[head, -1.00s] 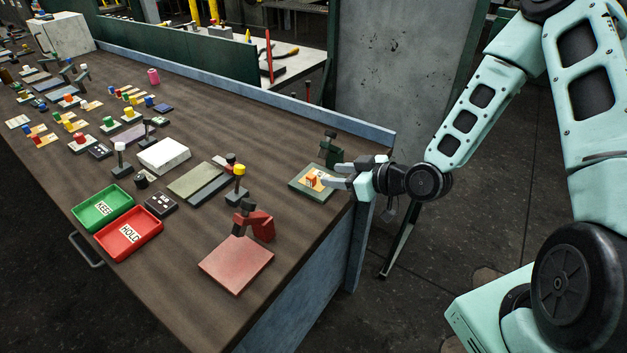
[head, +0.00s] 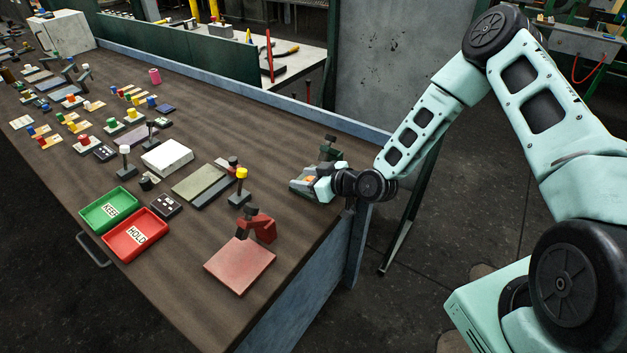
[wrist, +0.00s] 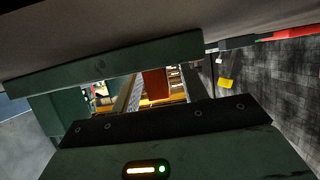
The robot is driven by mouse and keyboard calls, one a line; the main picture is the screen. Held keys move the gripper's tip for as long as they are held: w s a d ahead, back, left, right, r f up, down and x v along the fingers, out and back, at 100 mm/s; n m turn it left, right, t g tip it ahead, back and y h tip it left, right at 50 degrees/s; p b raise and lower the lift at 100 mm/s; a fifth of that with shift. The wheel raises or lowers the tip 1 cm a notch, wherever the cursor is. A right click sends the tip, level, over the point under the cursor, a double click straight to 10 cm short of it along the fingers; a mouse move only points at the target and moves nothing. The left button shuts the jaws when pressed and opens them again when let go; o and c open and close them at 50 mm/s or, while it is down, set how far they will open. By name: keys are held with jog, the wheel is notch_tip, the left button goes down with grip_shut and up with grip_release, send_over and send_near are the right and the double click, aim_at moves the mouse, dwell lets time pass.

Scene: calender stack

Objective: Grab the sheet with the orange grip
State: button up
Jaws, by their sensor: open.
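A small orange grip (head: 311,180) shows at the green fixture near the table's right edge, partly hidden by my gripper (head: 316,186). In the wrist view, a red-orange block (wrist: 155,83), apparently this grip, stands between my gripper's two grey fingers (wrist: 160,91). The fingers are open, with a gap beside the block. An orange-yellow surface shows by the block; I cannot tell whether it is the sheet. The fixture's dark green plate (wrist: 100,62) crosses the wrist view. Its green clamp (head: 328,148) stands just behind my gripper.
A red clamp (head: 262,226) with a red plate (head: 240,266) is nearer the front. A yellow-topped post (head: 241,174), a green tray (head: 108,209) and a red tray (head: 135,236) lie to the left. A blue-grey rail (head: 345,127) edges the table behind.

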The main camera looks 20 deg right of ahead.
grip_shut()
